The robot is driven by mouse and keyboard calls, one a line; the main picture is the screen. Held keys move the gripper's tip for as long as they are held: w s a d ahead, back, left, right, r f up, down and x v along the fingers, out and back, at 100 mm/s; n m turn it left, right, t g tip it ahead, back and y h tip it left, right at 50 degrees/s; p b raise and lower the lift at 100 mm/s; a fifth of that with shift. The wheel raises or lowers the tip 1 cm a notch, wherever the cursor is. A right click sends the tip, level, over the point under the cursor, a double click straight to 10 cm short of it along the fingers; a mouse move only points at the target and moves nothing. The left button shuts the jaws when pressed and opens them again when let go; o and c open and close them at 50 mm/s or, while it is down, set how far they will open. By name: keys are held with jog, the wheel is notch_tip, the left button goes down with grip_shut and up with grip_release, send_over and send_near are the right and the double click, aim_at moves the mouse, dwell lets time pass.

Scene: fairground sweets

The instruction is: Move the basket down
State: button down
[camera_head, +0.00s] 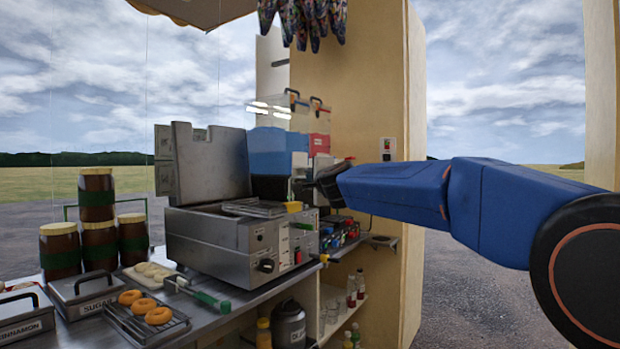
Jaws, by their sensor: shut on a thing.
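The metal basket (255,207) shows as a low grey frame at the top opening of the steel fryer (205,234). A yellow piece (293,206) is at its right end. My gripper (306,186) is dark and reaches in from the right, just above and to the right of the basket. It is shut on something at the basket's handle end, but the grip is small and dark. How deep the basket sits in the fryer is hard to tell.
The fryer's lid (212,163) stands upright behind it. Stacked jars (97,220), a doughnut rack (146,330) and a green-handled tool (212,301) are at the left and front. A tan wall (365,95) rises behind my gripper. Open air lies to the right.

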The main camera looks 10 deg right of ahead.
aim_at(291, 181)
jog(key=shift+w+a+f, duration=0.2)
jog(key=shift+w+a, duration=0.7)
jog(key=shift+a, duration=0.15)
jog(key=shift+w+a+f, duration=0.2)
jog(key=shift+w+a, duration=0.65)
jog(key=shift+a, duration=0.2)
jog(key=shift+w+a+f, duration=0.2)
jog(key=shift+w+a, duration=0.7)
jog(key=shift+a, duration=0.15)
jog(key=w+a, duration=0.5)
jog(key=a, duration=0.1)
jog(key=shift+w+a+r, duration=0.15)
jog(key=shift+w+r, duration=0.1)
jog(key=shift+r, duration=0.05)
jog(key=shift+f, duration=4.25)
